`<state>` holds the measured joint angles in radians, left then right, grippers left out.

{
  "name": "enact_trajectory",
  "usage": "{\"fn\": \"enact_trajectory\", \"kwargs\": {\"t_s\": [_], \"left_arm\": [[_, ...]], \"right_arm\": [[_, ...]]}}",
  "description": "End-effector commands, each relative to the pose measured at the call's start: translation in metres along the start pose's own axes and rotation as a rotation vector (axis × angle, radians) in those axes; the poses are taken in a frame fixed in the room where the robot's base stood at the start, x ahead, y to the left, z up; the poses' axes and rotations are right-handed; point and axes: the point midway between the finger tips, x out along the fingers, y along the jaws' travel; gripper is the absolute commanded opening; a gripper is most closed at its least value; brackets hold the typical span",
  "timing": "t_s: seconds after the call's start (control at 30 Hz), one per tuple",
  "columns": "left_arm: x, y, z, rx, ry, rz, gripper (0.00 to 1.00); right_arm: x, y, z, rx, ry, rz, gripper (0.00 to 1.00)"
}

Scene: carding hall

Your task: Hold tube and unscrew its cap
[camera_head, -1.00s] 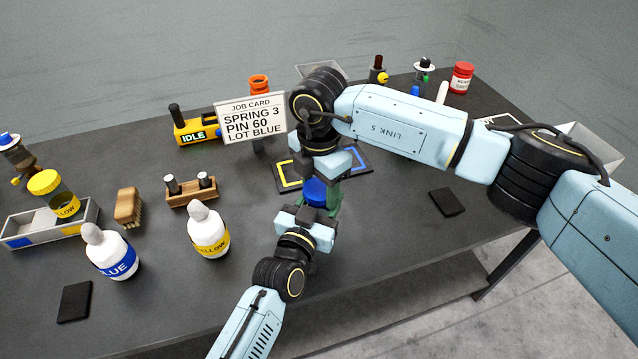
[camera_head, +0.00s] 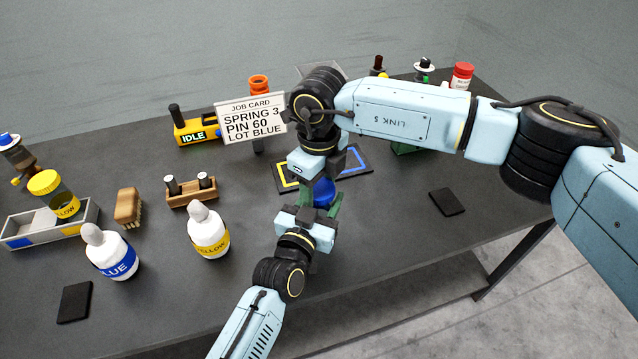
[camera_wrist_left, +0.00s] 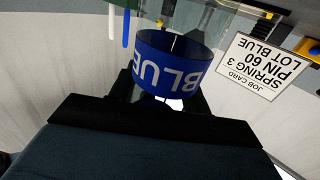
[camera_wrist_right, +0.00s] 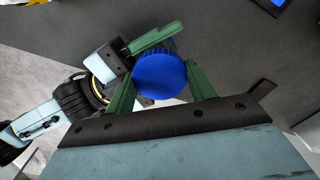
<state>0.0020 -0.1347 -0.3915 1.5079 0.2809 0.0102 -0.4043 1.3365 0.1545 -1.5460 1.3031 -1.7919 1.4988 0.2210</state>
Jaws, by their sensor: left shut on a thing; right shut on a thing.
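The tube stands roughly upright between my two grippers, above the front part of the bench. Its blue band (camera_wrist_left: 172,62) with the word BLUE shows in the left wrist view. My left gripper (camera_head: 319,207) is shut on the tube's body from the front. The tube's blue cap (camera_head: 323,192) shows between the grippers in the head view, and it fills the space between the green fingers in the right wrist view (camera_wrist_right: 160,75). My right gripper (camera_head: 325,174) comes from above and is shut on the cap. I cannot tell whether the cap has lifted off the tube.
A job card (camera_head: 252,118) reading LOT BLUE stands behind the grippers. A yellow-and-blue marked mat (camera_head: 287,179) lies just behind them. Left are a yellow-labelled bottle (camera_head: 208,231), a blue-labelled bottle (camera_head: 113,254), a brush (camera_head: 128,207) and a divided tray (camera_head: 20,228).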

Motion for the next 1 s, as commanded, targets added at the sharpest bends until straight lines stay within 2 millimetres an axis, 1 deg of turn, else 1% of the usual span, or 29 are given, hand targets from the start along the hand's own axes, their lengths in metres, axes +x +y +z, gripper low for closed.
{"fn": "enact_trajectory", "kwargs": {"t_s": [0.1, 0.5, 0.6, 0.7, 0.8, 1.0], "left_arm": [[-0.0002, -0.0005, 0.0007, 0.000, -0.002, -0.001, 0.00], [-0.0002, -0.0004, 0.0007, 0.000, -0.002, 0.000, 0.00], [-0.0002, -0.0004, 0.0007, 0.000, -0.002, 0.000, 0.00], [-0.0002, -0.0004, 0.0008, 0.000, -0.002, 0.000, 0.00], [-0.0002, -0.0004, 0.0008, 0.000, -0.002, 0.000, 0.00], [-0.0002, -0.0004, 0.0008, 0.000, -0.002, 0.000, 0.00]], "right_arm": [[-0.0005, -0.0004, -0.0003, -0.228, 0.001, -0.001, 0.27], [-0.0012, -0.0002, -0.0001, -1.014, 0.000, -0.001, 0.27], [-0.0012, -0.0002, 0.0000, -1.197, 0.000, -0.002, 0.27], [-0.0012, 0.0001, 0.0000, -1.341, -0.001, -0.001, 0.27], [-0.0012, 0.0003, 0.0000, -1.429, -0.001, 0.000, 0.27], [-0.0013, 0.0003, 0.0000, -1.423, -0.002, 0.000, 0.27]]}}
